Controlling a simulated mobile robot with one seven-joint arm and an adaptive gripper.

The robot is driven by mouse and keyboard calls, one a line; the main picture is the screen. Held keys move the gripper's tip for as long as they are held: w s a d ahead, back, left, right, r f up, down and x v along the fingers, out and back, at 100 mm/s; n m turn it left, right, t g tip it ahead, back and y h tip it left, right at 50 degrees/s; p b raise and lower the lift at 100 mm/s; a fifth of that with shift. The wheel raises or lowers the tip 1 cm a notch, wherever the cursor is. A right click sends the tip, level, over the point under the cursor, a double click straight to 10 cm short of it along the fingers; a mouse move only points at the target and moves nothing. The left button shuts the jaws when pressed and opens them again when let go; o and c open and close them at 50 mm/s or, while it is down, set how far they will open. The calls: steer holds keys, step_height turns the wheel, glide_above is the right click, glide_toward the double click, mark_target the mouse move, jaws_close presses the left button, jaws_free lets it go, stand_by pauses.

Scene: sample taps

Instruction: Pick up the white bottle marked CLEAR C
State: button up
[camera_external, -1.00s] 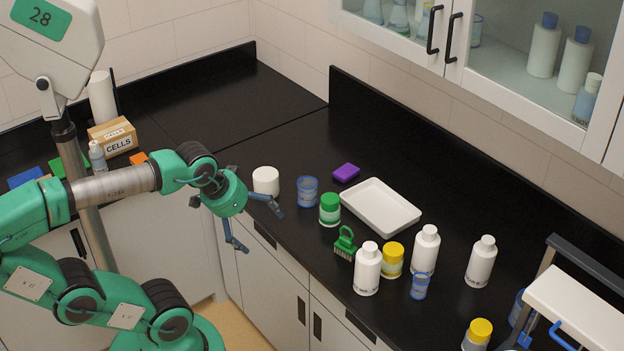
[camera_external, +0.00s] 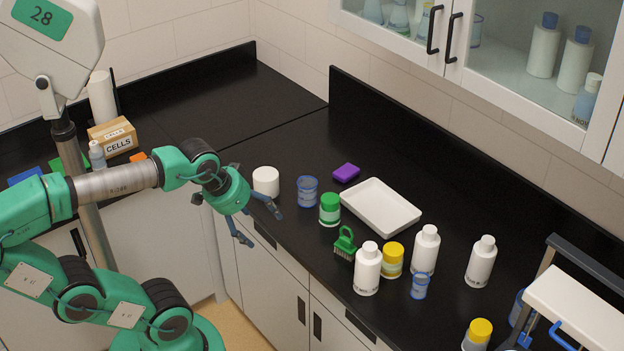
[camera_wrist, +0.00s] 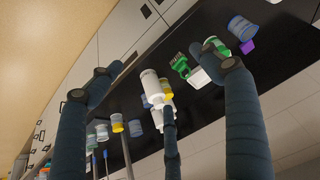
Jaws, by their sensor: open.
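Three white bottles stand upright on the black counter: the front one (camera_external: 367,270), the middle one (camera_external: 426,249) and the right one (camera_external: 481,262). The marks on their labels are too small to read, so I cannot tell which is CLEAR C. My gripper (camera_external: 260,223) is open and empty at the counter's front edge, well left of the bottles. In the wrist view my gripper's spread fingers (camera_wrist: 158,72) frame white bottles (camera_wrist: 151,88) some distance away; one finger partly hides that group.
A white tray (camera_external: 380,207) lies behind. A green jar (camera_external: 329,210), another blue cup (camera_external: 307,191) and a white round container (camera_external: 266,181) are nearer my gripper.

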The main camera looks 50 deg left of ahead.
steer(key=w+d+r+m+g+p, duration=0.1)
steer(key=w+d+r+p, duration=0.15)
steer(key=w, duration=0.35)
steer(key=w+d+r+p, duration=0.1)
steer(key=w+r+p, duration=0.1)
steer(key=w+r, duration=0.3)
steer(key=m+g+p, duration=0.5)
steer(key=p, duration=0.7)
glide_above(426, 237)
steer(key=w+a, duration=0.2)
steer(key=f, duration=1.3)
steer(key=shift+s+f, duration=0.2)
steer(key=shift+f, duration=0.2)
steer(key=shift+w+d+f+p, duration=0.15)
steer(key=shift+d+f+p, duration=0.15)
steer(key=shift+f, duration=0.1)
steer(key=shift+f+b, duration=0.3)
steer(key=shift+f, duration=4)
